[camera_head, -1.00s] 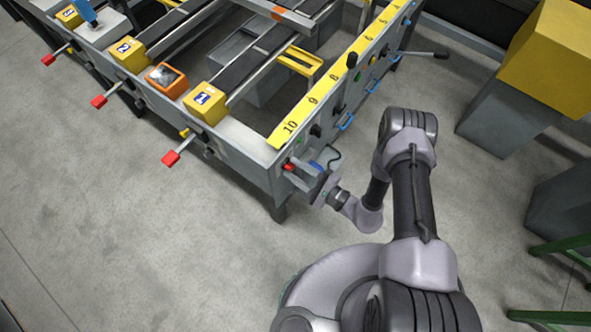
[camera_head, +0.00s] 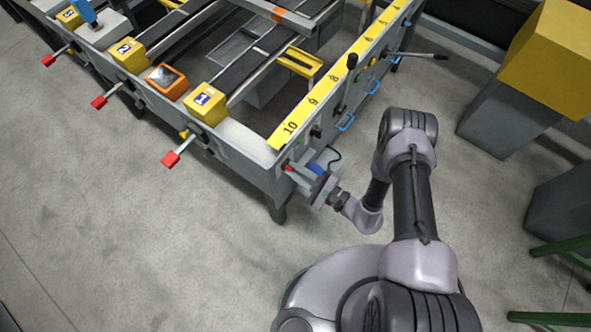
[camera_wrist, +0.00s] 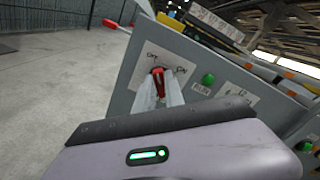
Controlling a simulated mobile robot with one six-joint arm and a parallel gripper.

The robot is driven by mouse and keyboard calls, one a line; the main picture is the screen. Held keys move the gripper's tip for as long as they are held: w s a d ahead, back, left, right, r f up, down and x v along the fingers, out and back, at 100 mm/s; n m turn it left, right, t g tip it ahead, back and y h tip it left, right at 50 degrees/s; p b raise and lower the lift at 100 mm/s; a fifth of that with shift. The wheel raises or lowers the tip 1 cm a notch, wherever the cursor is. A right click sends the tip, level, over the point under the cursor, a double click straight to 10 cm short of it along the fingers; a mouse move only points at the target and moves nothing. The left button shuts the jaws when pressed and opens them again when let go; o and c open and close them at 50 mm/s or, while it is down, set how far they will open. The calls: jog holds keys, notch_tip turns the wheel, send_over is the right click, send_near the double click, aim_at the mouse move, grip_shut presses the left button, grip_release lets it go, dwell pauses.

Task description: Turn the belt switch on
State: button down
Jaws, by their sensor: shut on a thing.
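The belt switch (camera_wrist: 158,80) is a small red lever on a white label plate on the grey panel, with OFF-like lettering at its left and ON at its right. It stands nearly upright in the wrist picture. My gripper (camera_wrist: 159,89) is shut on it, one finger on each side; the fingers hide its lower part. In the head view the red switch (camera_head: 288,167) shows small at the table's near corner, with my gripper (camera_head: 295,171) reaching it from the right.
A green button (camera_wrist: 208,79) sits right of the switch on the same panel. The runout table (camera_head: 240,150) carries a numbered yellow strip (camera_head: 300,115). Levers and blue handles (camera_head: 346,122) stick out along its side. Open floor (camera_head: 190,250) lies in front.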

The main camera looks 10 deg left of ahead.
jog(key=m, duration=0.4)
jog(key=shift+b, duration=0.3)
jog(key=shift+w+d+m+b, duration=0.1)
jog(key=shift+m+b, duration=0.5)
jog(key=shift+m, duration=2.5)
jog(key=shift+w+m+b, duration=0.1)
jog(key=shift+m+b, duration=0.5)
jog(key=shift+m, duration=2.8)
jog(key=c, duration=1.4)
grip_release()
jog(key=shift+c, duration=0.2)
